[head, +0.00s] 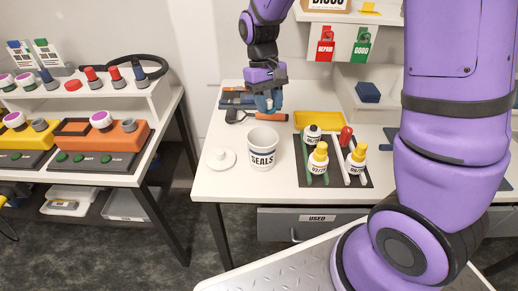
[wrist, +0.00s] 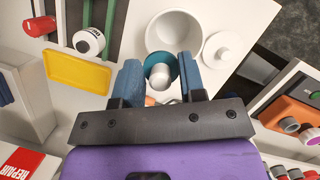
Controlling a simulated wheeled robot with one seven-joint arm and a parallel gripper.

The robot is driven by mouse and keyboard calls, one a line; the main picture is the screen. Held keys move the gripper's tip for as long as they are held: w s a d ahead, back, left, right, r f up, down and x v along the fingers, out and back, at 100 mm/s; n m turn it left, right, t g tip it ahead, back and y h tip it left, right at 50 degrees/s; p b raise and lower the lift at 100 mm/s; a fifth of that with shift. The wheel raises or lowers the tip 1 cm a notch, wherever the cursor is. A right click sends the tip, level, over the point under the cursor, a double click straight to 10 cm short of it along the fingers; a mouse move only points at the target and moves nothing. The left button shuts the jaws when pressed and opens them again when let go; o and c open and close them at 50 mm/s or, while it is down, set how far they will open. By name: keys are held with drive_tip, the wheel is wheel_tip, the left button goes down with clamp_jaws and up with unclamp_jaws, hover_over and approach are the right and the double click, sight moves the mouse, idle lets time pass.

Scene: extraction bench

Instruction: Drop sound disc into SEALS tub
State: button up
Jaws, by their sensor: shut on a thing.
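My gripper (head: 266,103) is above the white bench, and in the head view it shows just behind and above the rim of the SEALS tub. In the wrist view its blue fingers (wrist: 159,75) are shut on a teal disc (wrist: 174,61) with a white knob-like part; the fingers cover the disc's sides. The white SEALS tub (head: 262,150) stands upright and uncovered. In the wrist view the tub (wrist: 153,32) lies just past the held disc, its inside partly visible. The disc appears beside the opening, not inside it.
A white lid (head: 221,160) lies left of the tub. A yellow tray (head: 318,119) and an orange-and-black tool (head: 258,116) lie near the gripper.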

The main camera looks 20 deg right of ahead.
drive_tip(key=shift+f, duration=1.6)
drive_tip(key=o, duration=1)
drive_tip(key=shift+c, duration=0.2)
drive_tip(key=v, duration=1)
drive_tip(key=shift+r, duration=0.35)
drive_tip(key=shift+r, duration=0.1)
